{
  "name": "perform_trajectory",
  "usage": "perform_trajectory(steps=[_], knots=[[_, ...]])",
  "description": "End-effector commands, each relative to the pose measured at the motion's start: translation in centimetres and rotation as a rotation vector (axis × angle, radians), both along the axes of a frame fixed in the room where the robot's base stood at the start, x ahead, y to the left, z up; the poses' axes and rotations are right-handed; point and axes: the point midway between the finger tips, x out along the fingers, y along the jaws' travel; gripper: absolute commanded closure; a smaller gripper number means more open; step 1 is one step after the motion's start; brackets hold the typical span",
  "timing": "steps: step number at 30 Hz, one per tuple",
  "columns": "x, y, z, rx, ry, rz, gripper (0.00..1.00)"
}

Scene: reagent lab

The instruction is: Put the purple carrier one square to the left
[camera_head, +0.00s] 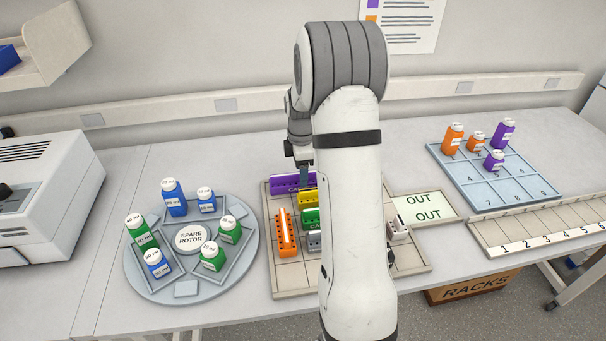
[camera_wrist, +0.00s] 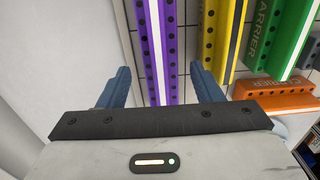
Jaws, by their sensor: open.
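The purple carrier (camera_head: 288,183) lies lengthwise left to right along the back of the beige gridded board (camera_head: 288,279). My arm hides part of the board. In the head view my gripper (camera_head: 304,178) is at the purple carrier, partly hidden by my arm. I cannot tell whether the fingers touch it.
Yellow (camera_head: 307,199), green (camera_head: 311,218) and orange (camera_head: 285,232) carriers stand close in front of the purple one. A grey carrier (camera_head: 314,242) and a white carrier (camera_head: 398,228) are on the board too. The spare rotor (camera_head: 190,238) with bottles is left of the board.

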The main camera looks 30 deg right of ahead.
Motion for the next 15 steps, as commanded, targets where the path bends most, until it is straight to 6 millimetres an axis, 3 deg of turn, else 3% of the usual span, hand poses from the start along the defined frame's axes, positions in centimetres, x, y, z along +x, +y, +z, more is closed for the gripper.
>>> perform_trajectory(steps=[9, 15], knots=[[0.0, 0.0, 6.9, -0.001, -0.004, 0.001, 0.4], [0.1, 0.0, 9.5, -0.001, -0.002, 0.001, 0.4]])
